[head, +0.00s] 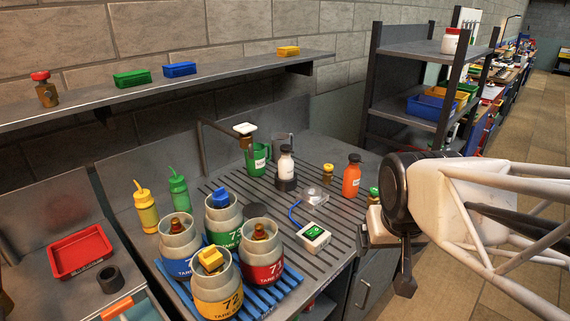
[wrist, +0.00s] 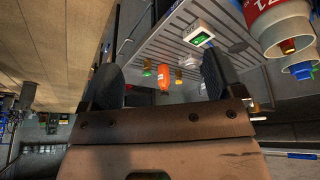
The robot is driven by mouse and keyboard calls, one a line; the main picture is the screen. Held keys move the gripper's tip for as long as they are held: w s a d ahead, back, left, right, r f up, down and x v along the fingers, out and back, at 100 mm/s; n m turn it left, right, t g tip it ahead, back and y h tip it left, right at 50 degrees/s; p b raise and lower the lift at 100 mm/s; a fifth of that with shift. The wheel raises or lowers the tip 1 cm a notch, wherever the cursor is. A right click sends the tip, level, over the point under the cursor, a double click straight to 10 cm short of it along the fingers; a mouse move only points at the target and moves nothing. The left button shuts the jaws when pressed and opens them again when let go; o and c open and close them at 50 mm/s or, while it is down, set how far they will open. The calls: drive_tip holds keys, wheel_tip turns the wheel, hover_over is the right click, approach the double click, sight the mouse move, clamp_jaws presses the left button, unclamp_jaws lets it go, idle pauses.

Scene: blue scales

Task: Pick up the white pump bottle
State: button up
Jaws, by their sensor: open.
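A white bottle (head: 286,164) with a dark top stands upright on a dark round base on the slatted bench, behind the clear dish. A pump nozzle cannot be made out at this size. My gripper (head: 384,258) is at the bench's right front edge, well to the right of the white bottle and apart from it. In the wrist view my gripper (wrist: 160,65) has its two dark fingers spread wide with nothing held between them. I cannot make out the white bottle in the wrist view.
An orange bottle (head: 351,176) stands between the white bottle and my gripper. A green mug (head: 257,159) is left of the white bottle. A white scale box (head: 314,236) and several numbered canisters on a blue rack (head: 289,279) stand nearer. A shelf (head: 180,88) runs along the wall.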

drive_tip(key=w+a+f+n+t+y, duration=0.15)
drive_tip(key=w+t, duration=0.25)
drive_tip(key=w, duration=1.3)
drive_tip(key=w+a+f+t, duration=0.1)
drive_tip(key=w+a+t, duration=0.2)
drive_tip(key=w, duration=1.4)
drive_tip(key=w+a+f+n+t+y, duration=0.1)
drive_tip(key=w+a+f+t, duration=0.15)
drive_tip(key=w, duration=0.25)
drive_tip(key=w+a+f+n+t+y, duration=0.1)
drive_tip(key=w+a+f, duration=0.15)
drive_tip(key=w, duration=0.35)
drive_tip(key=n+t+y, duration=0.1)
drive_tip(key=t+y, duration=0.1)
drive_tip(key=y, duration=0.2)
approach(288, 158)
drive_tip(key=x, duration=0.3)
drive_tip(key=shift+w+a+r, duration=0.1)
drive_tip(key=shift+a+r, duration=0.05)
drive_tip(key=shift+a, duration=0.1)
drive_tip(key=shift+w, duration=0.15)
drive_tip(key=shift+x, duration=1.15)
drive_tip(key=shift+w+a, duration=0.1)
drive_tip(key=shift+x, duration=2.45)
